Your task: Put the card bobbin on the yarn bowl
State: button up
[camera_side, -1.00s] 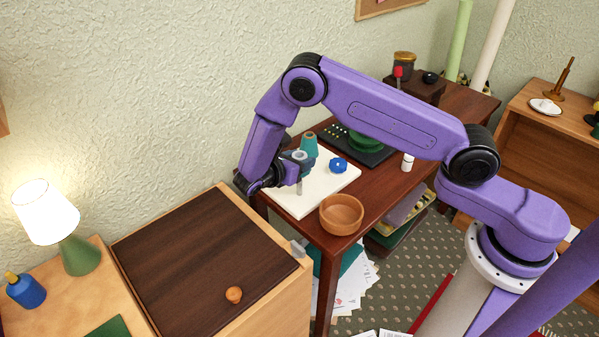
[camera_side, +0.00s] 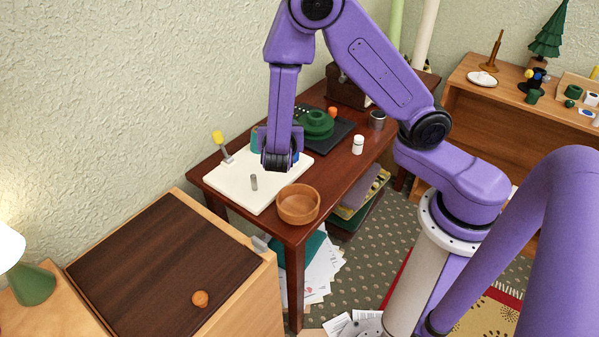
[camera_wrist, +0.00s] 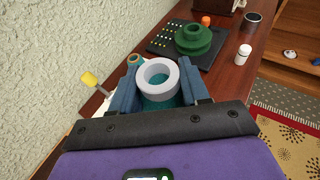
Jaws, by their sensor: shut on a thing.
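My gripper (camera_wrist: 160,90) is shut on a pale grey ring-shaped piece (camera_wrist: 145,72) with teal showing inside and below it; I take it to be the card bobbin. In the side view my gripper (camera_side: 278,160) is over the white board, and the arm hides the held piece. The yarn bowl, a round brown wooden bowl (camera_side: 299,205), stands empty at the table's front corner, to the lower right of my gripper and apart from it.
The white board (camera_side: 238,196) bears an upright grey peg (camera_side: 254,182) and a yellow-topped tool (camera_side: 218,138). A green spool (camera_side: 316,122) sits on a dark mat behind. A white bottle (camera_side: 358,144) stands right. A dark-topped cabinet (camera_side: 160,265) is front left.

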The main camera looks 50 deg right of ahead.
jog(key=s+a+f, duration=0.1)
jog(key=s+f, duration=0.1)
jog(key=s, duration=0.8)
jog(key=s+f, duration=0.3)
jog(key=s, duration=0.7)
send_over(299, 189)
jog(key=s+a, duration=0.4)
jog(key=f, duration=0.8)
jog(key=shift+w+d, duration=0.1)
jog(key=shift+d, duration=0.1)
jog(key=shift+w+f, duration=0.55)
jog(key=shift+f, duration=0.2)
jog(key=shift+a+f, duration=0.1)
jog(key=shift+f, duration=1.45)
jog(key=shift+f, duration=0.1)
